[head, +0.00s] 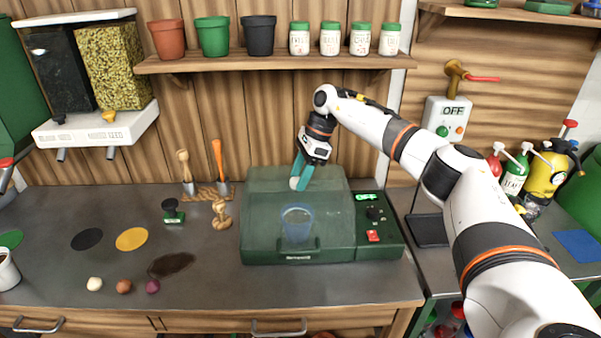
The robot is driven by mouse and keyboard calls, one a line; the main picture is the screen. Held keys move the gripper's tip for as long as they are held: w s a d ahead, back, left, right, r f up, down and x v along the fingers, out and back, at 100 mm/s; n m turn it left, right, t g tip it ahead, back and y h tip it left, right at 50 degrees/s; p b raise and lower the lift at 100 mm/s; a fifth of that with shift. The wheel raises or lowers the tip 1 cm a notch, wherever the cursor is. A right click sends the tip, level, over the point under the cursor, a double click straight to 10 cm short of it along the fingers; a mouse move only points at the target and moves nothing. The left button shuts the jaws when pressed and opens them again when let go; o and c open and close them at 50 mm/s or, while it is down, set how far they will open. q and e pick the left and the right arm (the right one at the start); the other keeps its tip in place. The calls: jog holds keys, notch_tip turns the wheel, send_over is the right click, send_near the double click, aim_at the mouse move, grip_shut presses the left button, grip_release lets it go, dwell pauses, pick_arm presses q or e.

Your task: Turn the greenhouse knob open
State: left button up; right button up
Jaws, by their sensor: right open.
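The greenhouse (262,225) is a green, see-through box on the grey workbench, with its lid down and a clear bluish cup visible inside. Its control panel (393,236) on the right side carries a lit green display, a small dark knob (374,213) and a red switch (373,236). My right gripper (301,172) has teal fingers and is open. It hangs over the back of the greenhouse lid, to the left of and above the knob, apart from it. A pale round spot shows at its fingertips; I cannot tell what it is. My left gripper is out of view.
A shelf (220,65) with pots and jars runs above. Hand tools (218,165), a stamp (173,211) and several bulbs (124,286) are left of the greenhouse. A wall box reading OFF (446,118) and spray bottles (516,172) are at right.

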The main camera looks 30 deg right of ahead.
jog(key=shift+c, duration=1.2)
jog(key=c, duration=0.7)
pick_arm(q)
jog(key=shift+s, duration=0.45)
